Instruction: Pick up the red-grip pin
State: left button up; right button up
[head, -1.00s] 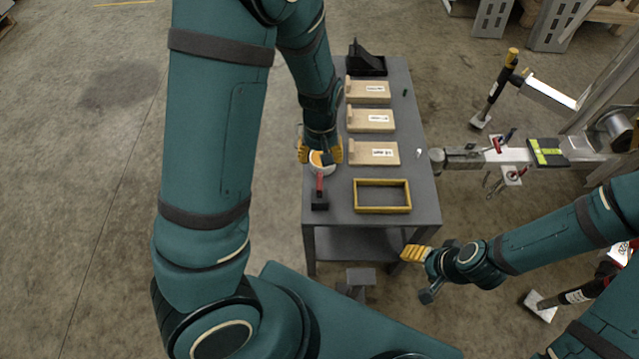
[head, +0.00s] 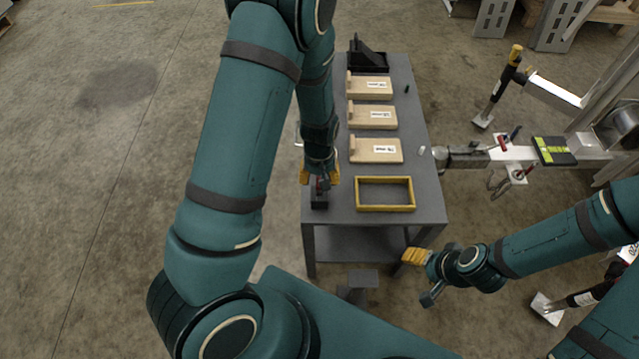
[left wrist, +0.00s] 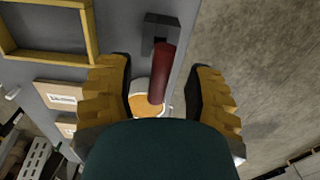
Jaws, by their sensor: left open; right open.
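The red-grip pin (left wrist: 162,72) shows in the left wrist view as a dark red cylinder between my left gripper's yellow fingers, with clear gaps visible on both sides. Its far end is at a black block (left wrist: 160,35) on the table; whether the pin sits inside it is unclear. In the head view the black block (head: 319,201) shows below my left gripper (head: 319,177), which mostly hides the pin. My left gripper is open and holds nothing. My right gripper (head: 416,256) is open and empty, off the table's near right corner.
The grey table (head: 420,185) holds a yellow frame (head: 385,208), several wooden boards (head: 375,150) and a black holder (head: 368,60). An orange-and-white round container (left wrist: 145,103) lies below the pin in the left wrist view. A trailer coupling (head: 470,158) stands at right.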

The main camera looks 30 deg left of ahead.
pick_arm(q)
jog(key=shift+f, duration=0.4)
jog(key=shift+r, duration=0.1)
grip_shut()
